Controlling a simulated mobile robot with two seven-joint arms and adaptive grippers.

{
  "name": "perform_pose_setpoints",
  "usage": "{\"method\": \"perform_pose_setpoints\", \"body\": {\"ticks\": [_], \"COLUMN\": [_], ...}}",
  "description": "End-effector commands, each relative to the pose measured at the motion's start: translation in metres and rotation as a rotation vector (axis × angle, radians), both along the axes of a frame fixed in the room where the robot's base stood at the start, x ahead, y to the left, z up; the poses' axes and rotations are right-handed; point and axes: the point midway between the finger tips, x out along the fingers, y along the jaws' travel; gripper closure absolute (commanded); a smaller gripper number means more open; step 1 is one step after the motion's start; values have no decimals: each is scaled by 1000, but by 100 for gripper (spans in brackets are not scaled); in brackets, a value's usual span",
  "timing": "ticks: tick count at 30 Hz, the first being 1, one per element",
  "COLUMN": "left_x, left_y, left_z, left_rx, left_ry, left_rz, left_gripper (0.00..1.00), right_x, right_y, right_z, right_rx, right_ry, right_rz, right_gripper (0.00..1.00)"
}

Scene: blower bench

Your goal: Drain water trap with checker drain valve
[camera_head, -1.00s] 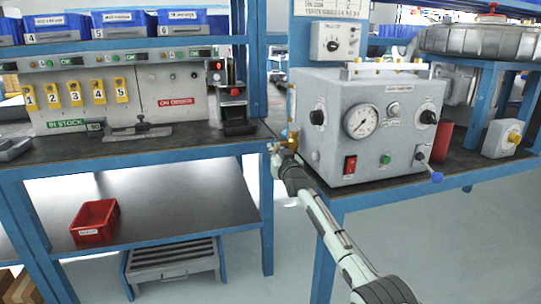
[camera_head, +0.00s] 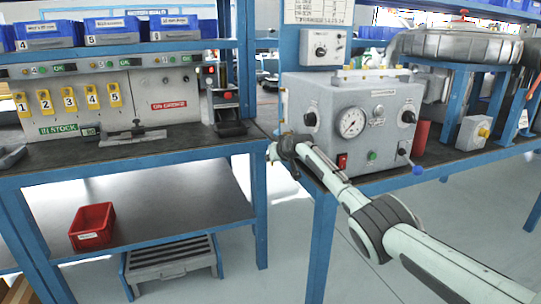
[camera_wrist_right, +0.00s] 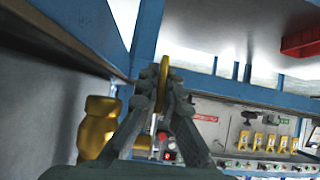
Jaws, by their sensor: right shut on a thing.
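The checker (camera_head: 335,120) is a grey box with a round gauge (camera_head: 351,122), a red switch and a green button, on the bench at right. In the right wrist view my gripper (camera_wrist_right: 162,88) is shut on a thin brass piece (camera_wrist_right: 163,74), which looks like the drain valve's handle. A rounded brass body (camera_wrist_right: 97,128) stands beside the left finger. The water trap cannot be made out clearly. My left gripper is not in view.
A left bench (camera_head: 150,150) holds a panel with yellow tags (camera_head: 70,99). A red bin (camera_head: 92,226) sits on its lower shelf, and a grey step (camera_head: 170,262) stands on the floor. A small grey box (camera_head: 474,133) is right of the checker.

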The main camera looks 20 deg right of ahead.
Motion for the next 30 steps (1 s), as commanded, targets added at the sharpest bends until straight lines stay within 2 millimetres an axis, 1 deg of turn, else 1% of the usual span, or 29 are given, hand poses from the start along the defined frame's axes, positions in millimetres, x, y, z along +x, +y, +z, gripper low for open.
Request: {"method": "perform_pose_setpoints", "body": {"ticks": [6, 17, 18, 20, 30], "left_x": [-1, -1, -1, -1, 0], "left_y": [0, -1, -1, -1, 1], "left_z": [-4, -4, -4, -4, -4], "left_rx": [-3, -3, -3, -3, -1], "left_ry": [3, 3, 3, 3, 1], "left_rz": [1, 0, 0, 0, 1], "left_gripper": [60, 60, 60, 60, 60], "right_x": [-1, 0, 0, 0, -1], "right_y": [0, 0, 0, 0, 0], "right_z": [0, 0, 0, 0, 0], "right_rx": [0, -1, -1, -1, -1], "right_ry": [30, 31, 30, 30, 30], "right_rz": [-1, 0, 0, 0, 0], "right_gripper": [100, 100, 91, 84, 84]}}
